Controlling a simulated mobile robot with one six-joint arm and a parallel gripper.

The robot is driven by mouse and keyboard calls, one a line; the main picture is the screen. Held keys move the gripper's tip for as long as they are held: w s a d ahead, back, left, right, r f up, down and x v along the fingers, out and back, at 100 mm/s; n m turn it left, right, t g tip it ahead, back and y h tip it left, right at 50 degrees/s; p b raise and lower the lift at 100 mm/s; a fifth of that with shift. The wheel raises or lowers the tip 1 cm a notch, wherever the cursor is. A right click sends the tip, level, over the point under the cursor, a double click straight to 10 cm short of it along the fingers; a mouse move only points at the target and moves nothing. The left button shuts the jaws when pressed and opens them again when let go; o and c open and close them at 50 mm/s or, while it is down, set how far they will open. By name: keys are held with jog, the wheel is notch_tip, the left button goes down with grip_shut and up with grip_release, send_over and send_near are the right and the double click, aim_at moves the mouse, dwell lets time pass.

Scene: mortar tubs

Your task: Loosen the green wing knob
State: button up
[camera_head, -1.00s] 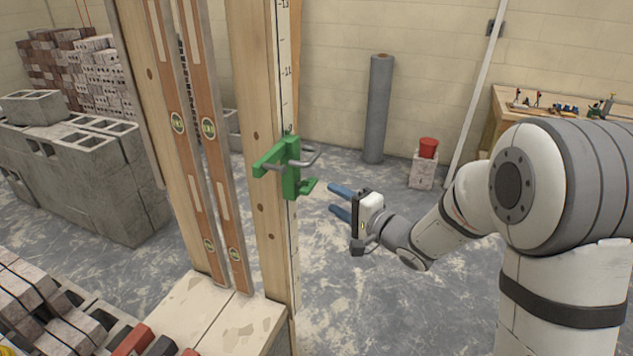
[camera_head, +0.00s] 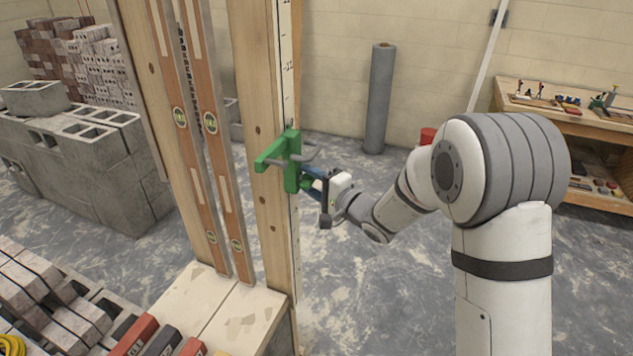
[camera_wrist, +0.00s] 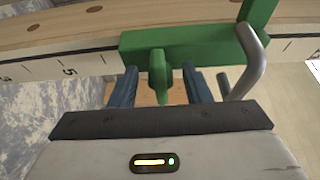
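The green wing knob (camera_wrist: 157,76) sticks out from the green clamp body (camera_wrist: 190,45) in the wrist view. The clamp (camera_head: 291,162) is mounted on the upright wooden post with the measuring scale, and a grey bent rod (camera_wrist: 248,68) is attached to it. My gripper (camera_wrist: 160,88) is open, with one blue finger on each side of the knob. Gaps show between the knob and both fingers. In the head view my gripper (camera_head: 311,182) is at the clamp's right side, and the knob is hidden there or too small to make out.
The wooden post (camera_head: 262,120) stands close by the fingers. The grey rod is just outside the right finger in the wrist view. Two spirit levels (camera_head: 212,130) lean left of the post. A workbench (camera_head: 570,120) stands at the back right. The floor around my arm is open.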

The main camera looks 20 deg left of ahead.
jog(key=c, duration=0.9)
jog(key=shift+d+f, duration=0.1)
jog(key=shift+d, duration=0.35)
jog(key=shift+a, duration=0.1)
jog(key=shift+a+n+b, duration=0.3)
jog(key=shift+b, duration=0.25)
